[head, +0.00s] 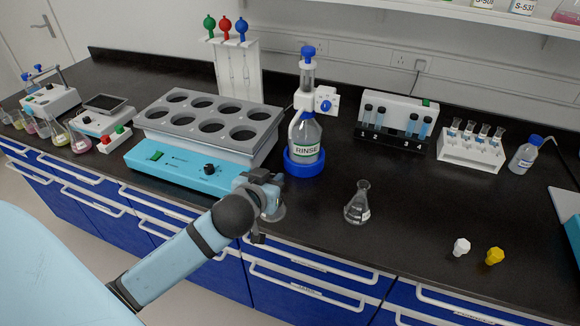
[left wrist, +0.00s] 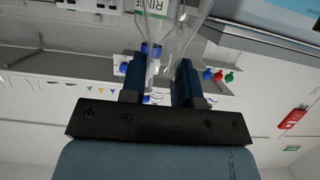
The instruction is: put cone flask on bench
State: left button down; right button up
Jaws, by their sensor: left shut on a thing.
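My left gripper (head: 263,190) is over the front edge of the bench, by the right end of the blue-based heating block. In the left wrist view, its fingers (left wrist: 160,84) are shut on the neck of a clear cone flask (left wrist: 168,50), whose wide part shows at the top. In the head view the arm hides most of this flask. Another clear cone flask (head: 357,204) with a white label stands upright on the black bench (head: 400,230), to the right of the gripper. My right gripper is not in view.
The RINSE bottle (head: 305,140) in its blue holder stands just behind the gripper. The multi-well heating block (head: 205,125) is to the left. White (head: 461,247) and yellow (head: 494,256) stoppers lie at the right. Bare bench lies around the standing flask.

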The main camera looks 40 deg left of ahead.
pick_arm(q)
jog(key=x, duration=1.2)
jog(key=shift+w+a+r+p, duration=0.15)
jog(key=shift+w+r+p, duration=0.15)
jog(key=shift+w, duration=0.15)
jog(key=shift+f, duration=0.1)
jog(key=shift+f, duration=0.15)
jog(key=c, duration=0.9)
grip_release()
jog(key=shift+o, duration=0.2)
